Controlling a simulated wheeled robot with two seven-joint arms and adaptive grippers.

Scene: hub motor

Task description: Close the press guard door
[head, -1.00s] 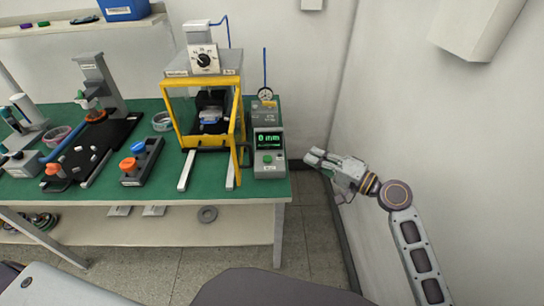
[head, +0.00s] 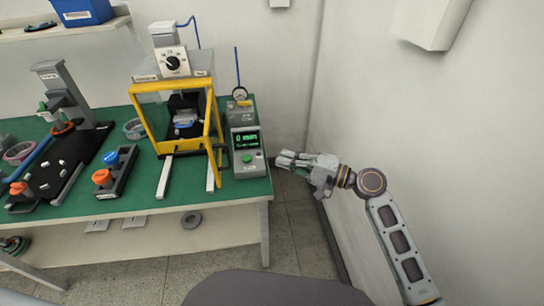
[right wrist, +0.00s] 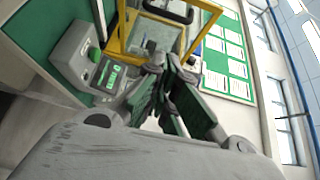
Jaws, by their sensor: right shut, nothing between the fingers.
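The press (head: 173,62) stands on the green bench, with a dial on its head and a yellow-framed guard around its front. The guard door (head: 219,130) shows as a yellow frame at the press's right front; it appears swung outward, though its exact angle is hard to tell. In the right wrist view the yellow frame (right wrist: 126,30) shows with a black handle (right wrist: 168,10). My right gripper (head: 283,160) is shut and empty, right of the bench end and apart from the door. Its fingers show in the wrist view (right wrist: 165,85). My left gripper is out of view.
A grey display box (head: 247,150) with a green button and a gauge stands between the press and my right gripper. A block with blue and orange knobs (head: 117,172) sits left of the press. The wall is close on the right; floor shows beside the bench.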

